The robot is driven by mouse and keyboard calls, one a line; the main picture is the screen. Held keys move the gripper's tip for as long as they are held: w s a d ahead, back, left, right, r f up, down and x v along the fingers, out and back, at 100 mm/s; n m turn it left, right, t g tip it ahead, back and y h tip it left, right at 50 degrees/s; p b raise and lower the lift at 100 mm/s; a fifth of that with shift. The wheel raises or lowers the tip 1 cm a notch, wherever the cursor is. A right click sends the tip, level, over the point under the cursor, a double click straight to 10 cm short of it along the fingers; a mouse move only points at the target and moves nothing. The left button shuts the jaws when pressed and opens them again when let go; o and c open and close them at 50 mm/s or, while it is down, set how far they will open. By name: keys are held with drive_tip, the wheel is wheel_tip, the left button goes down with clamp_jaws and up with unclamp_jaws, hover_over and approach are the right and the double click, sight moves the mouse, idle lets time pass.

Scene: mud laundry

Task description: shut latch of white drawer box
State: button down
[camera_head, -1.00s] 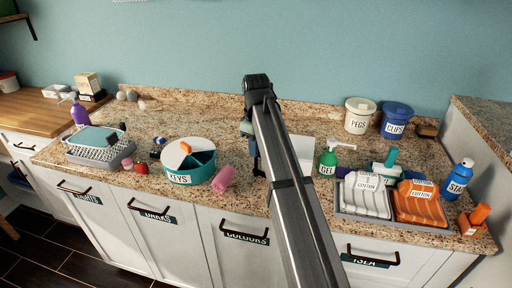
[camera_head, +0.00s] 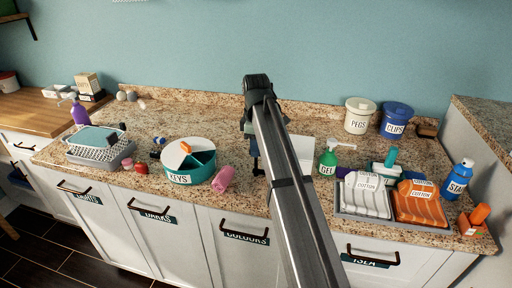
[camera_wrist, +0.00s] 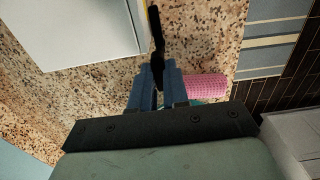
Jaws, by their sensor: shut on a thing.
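The white drawer box (camera_head: 303,150) is largely hidden behind my arm in the head view. Its flat white face (camera_wrist: 75,28) fills the upper left of the wrist view, with a yellow strip at its right edge. My gripper (camera_wrist: 157,84), with blue fingers, is just beside that edge. It is shut on a slim black bar (camera_wrist: 156,30), which sticks out past the fingertips. The bar may be the latch lever; I cannot tell whether it is joined to the box. In the head view my gripper (camera_head: 251,148) points down over the counter.
A pink roll (camera_head: 223,179) and the round teal KEYS tin (camera_head: 181,195) are left of my gripper. A green GEL bottle (camera_head: 327,162) and a grey tray (camera_head: 365,220) of cotton packs are to the right. The granite counter (camera_head: 220,125) behind the tin is clear.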

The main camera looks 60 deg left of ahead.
drive_tip(key=c, duration=1.1)
unclamp_jaws()
drive_tip(key=shift+r, duration=0.15)
wheel_tip(320, 180, up, 14)
drive_tip(key=shift+f, duration=0.2)
